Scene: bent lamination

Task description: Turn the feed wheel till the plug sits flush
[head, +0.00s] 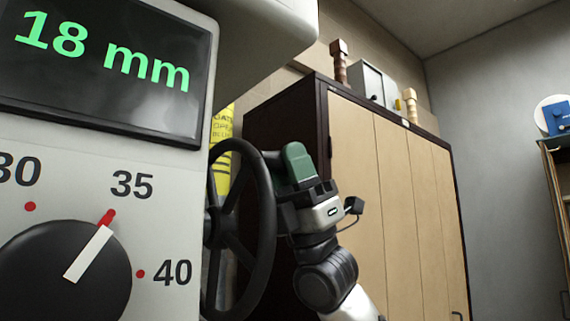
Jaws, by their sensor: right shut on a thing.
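The black feed wheel (262,245) stands upright on the right side of the grey machine, seen nearly edge-on, with its spokes showing. A green handle (297,162) sits at the right of its upper rim. My right gripper (306,188) comes up from below right and is shut on this handle; its fingertips are partly hidden. The display (105,65) on the machine reads 18 mm in green. The plug is not in view. My left gripper is not in view.
The machine's black dial (65,275) has its white mark at 35. A wood-fronted cabinet (395,190) stands behind my right arm, with a grey box (372,84) and wooden turned pieces on top. A yellow sign (222,140) is partly hidden behind the wheel.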

